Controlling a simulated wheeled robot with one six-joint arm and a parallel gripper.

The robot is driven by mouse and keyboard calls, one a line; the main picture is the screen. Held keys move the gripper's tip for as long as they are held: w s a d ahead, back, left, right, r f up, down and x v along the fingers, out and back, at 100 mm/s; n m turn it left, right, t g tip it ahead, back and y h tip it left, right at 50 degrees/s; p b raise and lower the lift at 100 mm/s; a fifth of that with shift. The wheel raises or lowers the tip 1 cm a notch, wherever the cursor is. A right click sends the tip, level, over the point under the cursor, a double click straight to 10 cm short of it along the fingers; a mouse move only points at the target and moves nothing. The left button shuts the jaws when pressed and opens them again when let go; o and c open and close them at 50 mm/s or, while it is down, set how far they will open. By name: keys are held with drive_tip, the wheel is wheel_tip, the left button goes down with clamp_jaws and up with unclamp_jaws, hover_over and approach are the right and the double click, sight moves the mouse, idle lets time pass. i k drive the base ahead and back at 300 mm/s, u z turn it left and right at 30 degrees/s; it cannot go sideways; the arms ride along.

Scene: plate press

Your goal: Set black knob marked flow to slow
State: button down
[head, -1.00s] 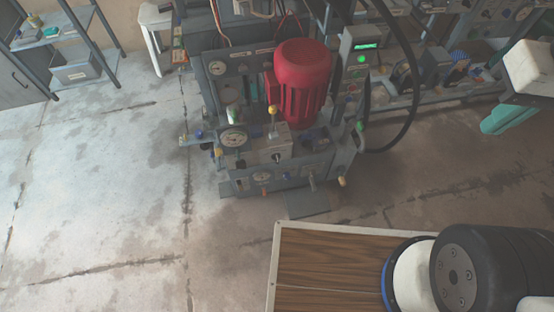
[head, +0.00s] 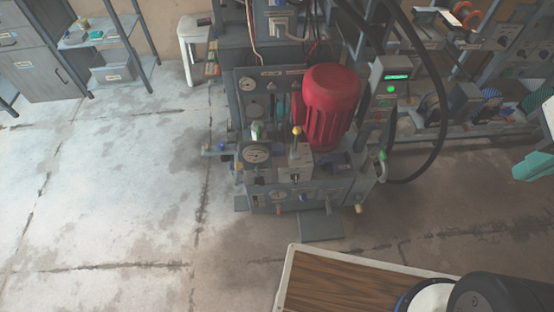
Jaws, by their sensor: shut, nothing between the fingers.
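The press machine (head: 245,105) stands in the upper middle of the head view, with a red motor (head: 331,103) on it. A small dark knob (head: 295,178) shows on the front of a pale control box (head: 299,161), below a yellow-tipped lever (head: 297,133). The lettering around it is too small to read, so I cannot tell whether this is the flow knob or where it is set. My gripper is out of view; only part of my own arm shows at the lower right.
A wood-grain top with a pale rim (head: 289,276) fills the bottom right. A black hose (head: 440,125) loops right of the machine. A grey flat plate (head: 320,226) lies at its foot. Shelves (head: 105,40) stand at the back left. The floor (head: 110,200) on the left is clear.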

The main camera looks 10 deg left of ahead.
sight(295, 177)
drive_tip(key=z, duration=1.55)
drive_tip(key=k, duration=1.3)
drive_tip(key=u, duration=1.5)
drive_tip(key=i, duration=0.5)
drive_tip(key=u, duration=0.05)
